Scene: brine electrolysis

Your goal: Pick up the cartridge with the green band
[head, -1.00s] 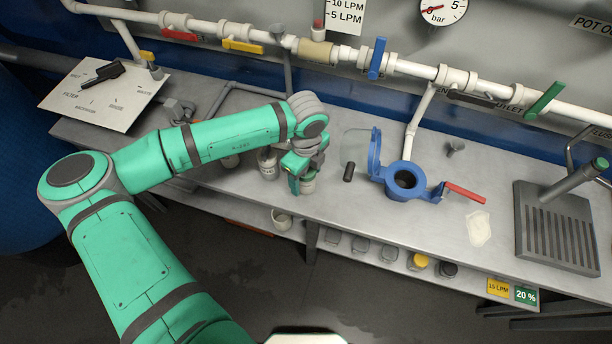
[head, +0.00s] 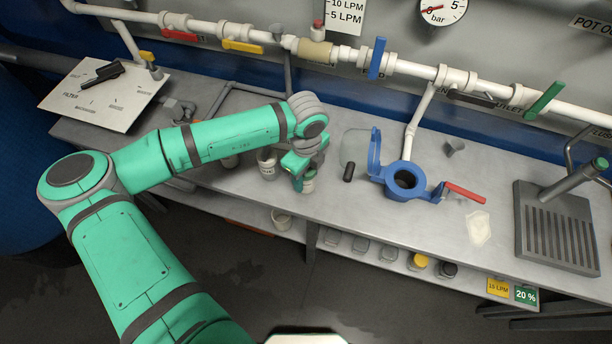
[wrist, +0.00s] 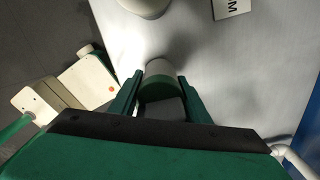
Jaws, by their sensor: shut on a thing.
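The cartridge with the green band (wrist: 160,76) is pale with a green band, and it sits between the two dark green fingers of my gripper (wrist: 159,88) in the wrist view. The fingers are shut on it from both sides. In the head view the cartridge (head: 310,182) shows just right of my gripper (head: 302,183), partly hidden by it, at the bench's front part. I cannot tell whether it touches the bench top.
A pale labelled cup (head: 267,168) stands just left of my gripper on the bench (head: 350,218). Pipes with valves run along the back.

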